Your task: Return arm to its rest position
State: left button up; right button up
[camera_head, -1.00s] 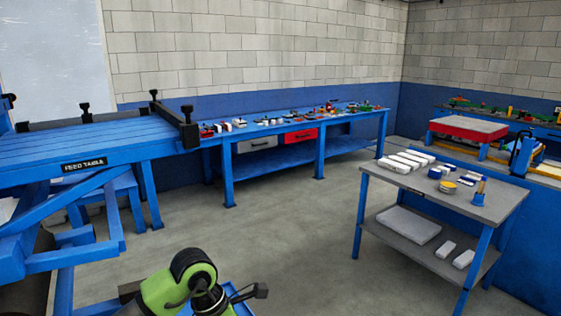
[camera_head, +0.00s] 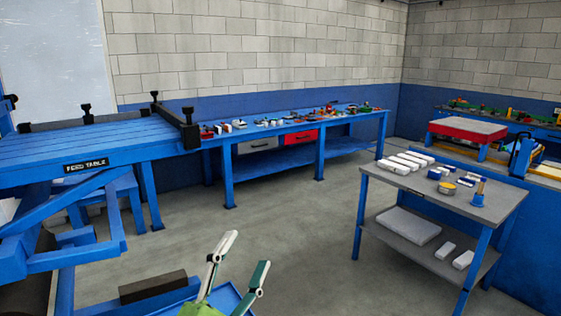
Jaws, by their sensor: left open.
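My left gripper (camera_head: 248,250) shows at the bottom of the head view, left of centre. Its two fingers, one pale and one green, point up and stand apart with nothing between them. Only a bit of its green body shows at the frame's bottom edge. It appears in front of a blue tray-like surface (camera_head: 233,299); I cannot tell how far above it. My right gripper is not in view.
A blue feed table (camera_head: 120,136) stands at the left and a blue workbench (camera_head: 270,165) along the back wall. A grey-topped cart (camera_head: 410,186) with white blocks stands right. A dark block (camera_head: 152,286) lies near the gripper. The middle floor is clear.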

pick_arm(q)
jog(key=s+a+f+n+g+y, duration=0.3)
jog(key=a+f+n+g+y, duration=0.25)
jog(key=f, duration=0.55)
jog(key=s+a+f+n+g+y, duration=0.2)
jog(key=s+a+f+n+y, duration=0.15)
jog(key=a+f+n, duration=0.55)
jog(key=s+f+g, duration=0.5)
jog(key=s+f, duration=0.3)
jog(key=s, duration=0.3)
jog(key=s+f+g, duration=0.5)
jog(key=s+f, duration=0.3)
jog(key=s, duration=0.2)
notch_tip(320, 180, down, 26)
jog(key=s+g, duration=0.1)
jog(key=s, duration=0.1)
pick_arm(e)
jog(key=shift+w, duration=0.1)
pick_arm(q)
jog(key=s+a+f+g, duration=0.1)
jog(key=s+a+f, duration=0.1)
jog(key=s+f, duration=1.3)
jog(key=shift+s+f+h, duration=0.25)
jog(key=shift+s+h, duration=0.05)
jog(key=shift+s, duration=0.55)
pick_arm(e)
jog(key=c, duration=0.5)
